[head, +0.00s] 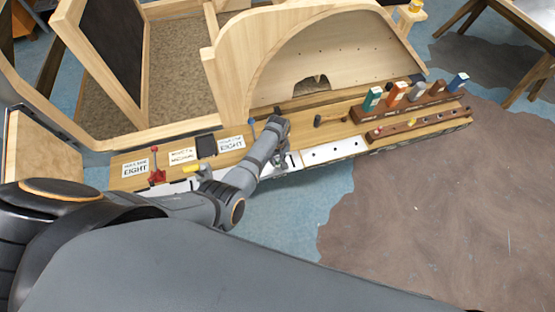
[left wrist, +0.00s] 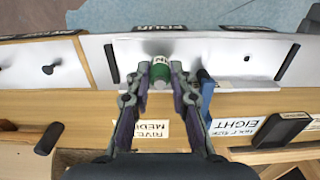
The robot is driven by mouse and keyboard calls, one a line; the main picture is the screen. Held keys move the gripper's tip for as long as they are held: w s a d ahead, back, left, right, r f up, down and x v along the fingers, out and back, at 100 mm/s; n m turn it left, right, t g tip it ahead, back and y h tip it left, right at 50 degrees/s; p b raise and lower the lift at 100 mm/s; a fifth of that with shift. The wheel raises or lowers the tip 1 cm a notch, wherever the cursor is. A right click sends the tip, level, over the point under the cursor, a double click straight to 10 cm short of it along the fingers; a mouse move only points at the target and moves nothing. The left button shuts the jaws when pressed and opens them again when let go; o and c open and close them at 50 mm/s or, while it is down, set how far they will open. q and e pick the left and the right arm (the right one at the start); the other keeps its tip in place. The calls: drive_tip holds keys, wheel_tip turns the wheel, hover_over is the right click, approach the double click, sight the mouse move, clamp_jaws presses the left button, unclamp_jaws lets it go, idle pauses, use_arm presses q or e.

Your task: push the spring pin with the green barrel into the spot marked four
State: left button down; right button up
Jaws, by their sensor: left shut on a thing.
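The spring pin with the green barrel (left wrist: 160,72) is between the fingertips of my left gripper (left wrist: 160,74), which is shut on it. In the left wrist view it is over a white plate (left wrist: 215,50) on the wooden ledge; I cannot tell how deep it sits. In the head view my left gripper (head: 281,158) is at the ledge's front edge, and the pin is hidden or too small to make out. Dark labels (left wrist: 160,28) edge the plate, but I cannot read four for certain. My right gripper is not in view.
A blue lever (left wrist: 207,90) stands close beside the gripper's right finger. A red lever (head: 157,170) and a yellow handle (head: 196,168) are along the ledge. A wooden rack (head: 400,105) with several coloured blocks stands at right. A wooden arch frame (head: 225,85) rises behind.

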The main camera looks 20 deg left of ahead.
sight(277, 161)
use_arm(q)
drive_tip(key=shift+f+b, duration=0.4)
drive_tip(key=shift+f, duration=0.15)
drive_tip(key=c, duration=1.1)
unclamp_jaws()
drive_tip(key=shift+r, duration=0.1)
drive_tip(key=shift+r, duration=0.25)
wheel_tip(277, 161, up, 11)
drive_tip(key=shift+r, duration=0.2)
